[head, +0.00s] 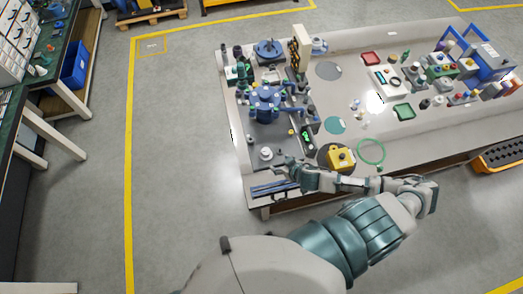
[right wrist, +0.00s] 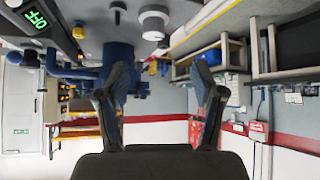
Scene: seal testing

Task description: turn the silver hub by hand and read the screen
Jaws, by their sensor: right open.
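A small silver hub (head: 266,153) stands on the near left corner of the white bench. In the right wrist view, which looks upside down, a silver round piece (right wrist: 153,22) that looks like the hub shows at the top, beyond the fingers. A small dark screen with green characters (head: 306,137) stands on the bench. It also shows at upper left in the right wrist view (right wrist: 36,20), its characters resembling OFF. My right gripper (head: 280,162) is beside the hub at its lower right. Its two fingers (right wrist: 162,80) are apart with nothing between them. My left gripper is not in view.
A blue flanged machine (head: 265,103) stands behind the hub. A yellow box (head: 341,158) sits right of my right gripper, near a green ring (head: 371,152). Blue bars (head: 272,188) lie at the bench's front edge. Floor left of the bench is clear.

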